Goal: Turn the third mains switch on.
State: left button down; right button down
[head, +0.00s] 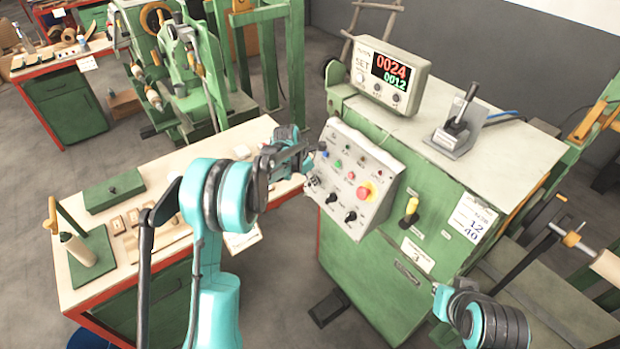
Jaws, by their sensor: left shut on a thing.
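The control panel (353,205) of the green machine marked 3 faces me, tilted, with several buttons, lamps and black rotary knobs and a red emergency stop (364,191) on yellow. A black knob (350,216) on the lower panel is uncovered. My left gripper (306,155) is at the panel's upper left edge. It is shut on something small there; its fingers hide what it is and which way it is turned. My right arm shows at the lower right, with its end piece (440,298) low in front of the machine; its fingers cannot be made out.
A counter box (388,75) reading 0024 and 0012 stands on the machine top, with a lever unit (455,130) beside it. A yellow-handled lever (410,211) is on the machine's front. A workbench (90,272) with a green box (114,190) stands at left. Another green machine is behind.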

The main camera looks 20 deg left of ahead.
pick_arm(q)
jog(key=shift+s+d+f+m+t+y+b, duration=0.1)
jog(key=shift+s+d+m+t+y+b, duration=0.05)
jog(key=shift+m+t+y+b, duration=0.3)
jog(key=shift+s+d+f+m+t+y+b, duration=0.1)
jog(key=shift+d+m+t+y+b, duration=0.05)
jog(key=shift+m+t+y+b, duration=0.3)
jog(key=shift+s+d+f+m+t+y+b, duration=0.1)
jog(key=shift+s+f+m+t+y+b, duration=0.3)
jog(key=shift+m+t+b, duration=1.45)
jog(key=shift+s+d+f+m+t+y+b, duration=0.15)
jog(key=shift+m+t+y+b, duration=0.4)
jog(key=shift+m+t+b, duration=1.35)
jog(key=shift+s+a+f+m+t+y+b, duration=0.15)
jog(key=shift+f+m+t+y+b, duration=0.5)
jog(key=shift+b, duration=2.1)
jog(key=shift+d+r+m, duration=0.1)
jog(key=shift+r+m, duration=0.2)
jog(key=shift+r, duration=0.05)
jog(key=c, duration=1.6)
grip_release()
